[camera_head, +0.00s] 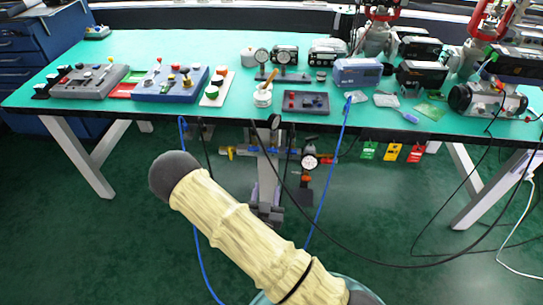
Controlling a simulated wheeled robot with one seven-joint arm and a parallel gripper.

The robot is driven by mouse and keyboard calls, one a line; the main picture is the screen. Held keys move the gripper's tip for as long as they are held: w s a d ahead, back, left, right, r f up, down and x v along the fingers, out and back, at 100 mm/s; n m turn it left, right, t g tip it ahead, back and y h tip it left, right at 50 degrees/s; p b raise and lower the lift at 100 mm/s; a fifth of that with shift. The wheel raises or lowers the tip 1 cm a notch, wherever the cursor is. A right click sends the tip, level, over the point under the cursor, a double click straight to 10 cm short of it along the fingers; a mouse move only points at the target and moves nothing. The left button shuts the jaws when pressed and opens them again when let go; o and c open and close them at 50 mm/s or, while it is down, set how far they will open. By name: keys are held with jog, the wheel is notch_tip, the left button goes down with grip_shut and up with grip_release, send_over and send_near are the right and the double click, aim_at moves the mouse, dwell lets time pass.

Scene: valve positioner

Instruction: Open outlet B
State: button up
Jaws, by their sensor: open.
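No part in view carries a label that I can read as outlet B, so I cannot tell which one it is. Below the table's front edge hangs pipework with a yellow fitting (228,152), a blue section and a round white-faced gauge (309,161). On the table stand a grey control box (90,82) and a blue control box (171,84), both with knobs and levers too small to read. My arm, in a cream sleeve with dark grey ends, crosses the lower middle. My gripper is not in view.
The green-topped table (215,45) holds several valve units at the right. Green (369,150), yellow (392,152) and red (415,153) tags hang from its front edge. Blue and black cables loop down to the floor. The green floor at lower left is clear.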

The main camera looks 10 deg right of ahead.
aim_at(272, 152)
jog(key=x, duration=1.5)
jog(key=c, duration=0.7)
